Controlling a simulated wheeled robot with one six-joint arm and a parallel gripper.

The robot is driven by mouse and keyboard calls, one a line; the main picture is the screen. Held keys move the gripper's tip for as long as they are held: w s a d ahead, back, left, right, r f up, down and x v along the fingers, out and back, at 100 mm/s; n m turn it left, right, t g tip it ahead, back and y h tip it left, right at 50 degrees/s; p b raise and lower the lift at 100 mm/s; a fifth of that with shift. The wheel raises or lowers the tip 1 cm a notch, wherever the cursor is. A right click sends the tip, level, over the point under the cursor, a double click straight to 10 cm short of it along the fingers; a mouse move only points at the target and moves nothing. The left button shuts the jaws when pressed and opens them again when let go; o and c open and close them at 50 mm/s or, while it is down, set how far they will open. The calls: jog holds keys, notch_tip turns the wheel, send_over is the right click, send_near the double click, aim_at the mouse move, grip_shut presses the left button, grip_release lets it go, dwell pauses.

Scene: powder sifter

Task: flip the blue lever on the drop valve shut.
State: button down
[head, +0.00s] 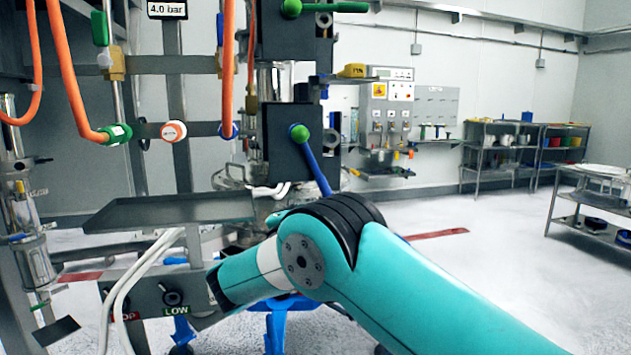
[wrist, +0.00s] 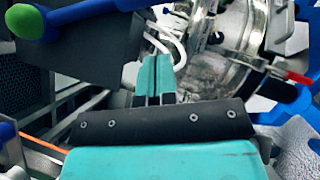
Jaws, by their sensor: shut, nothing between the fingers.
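The drop valve is a dark block (head: 277,146) in the middle of the head view. Its blue lever (head: 316,168) slants down and right from a green knob (head: 300,133) on the block's face; its lower end is near my arm. In the wrist view a blue lever (wrist: 90,10) with a green end (wrist: 25,22) crosses the upper left, in front of a dark block (wrist: 95,42). My gripper (wrist: 154,64) is shut and empty, its teal fingers together below and right of that lever, apart from it in the picture.
A grey tray (head: 165,212) sits left of the valve. Orange hoses (head: 72,85) hang at the upper left, and white cables run near the valve. Shiny round metalwork (wrist: 215,70) is right of my fingers. The floor (head: 480,270) at right is open.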

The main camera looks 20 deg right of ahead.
aim_at(313, 168)
jog(key=w+d+p, duration=0.1)
jog(key=p, duration=0.3)
jog(key=d+r+p, duration=0.1)
jog(key=d+p, duration=0.1)
jog(key=p, duration=0.2)
jog(key=w+d+r+p, duration=0.1)
jog(key=p, duration=0.3)
jog(key=shift+w+d+r, duration=0.1)
jog(key=shift+w+d, duration=0.25)
jog(key=shift+b, duration=0.35)
